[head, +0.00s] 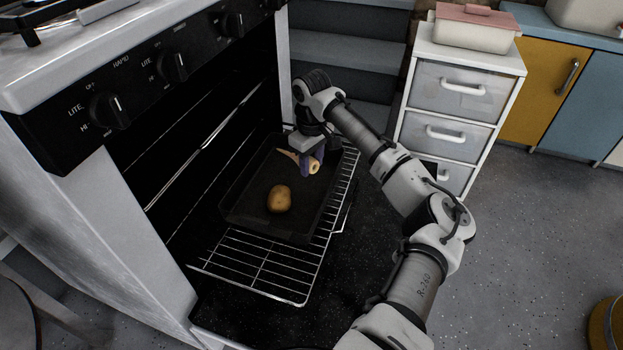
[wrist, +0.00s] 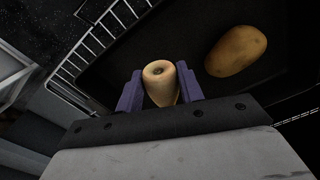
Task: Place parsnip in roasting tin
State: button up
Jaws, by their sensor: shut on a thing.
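The parsnip (head: 290,156) is pale cream with a cut-looking thick end. My gripper (head: 308,164) is shut on it, with purple fingers on both sides. In the wrist view the parsnip (wrist: 160,82) sits between the fingertips of my gripper (wrist: 160,90), its thick end facing out. The dark roasting tin (head: 245,212) rests on the pulled-out oven rack. The gripper and parsnip are over the tin's far part; I cannot tell whether the parsnip touches its floor. The tin also shows in the wrist view (wrist: 190,30).
A potato (head: 279,198) lies in the tin, nearer than the parsnip; it also shows in the wrist view (wrist: 236,51). White drawers (head: 460,90) stand behind my arm.

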aim_at(312, 184)
jog(key=shift+f+b, duration=0.6)
jog(key=shift+f, duration=1.75)
jog(key=shift+f, duration=0.1)
jog(key=o, duration=1)
notch_tip(312, 184, up, 12)
jog(key=p, duration=0.3)
jog(key=shift+p, duration=0.4)
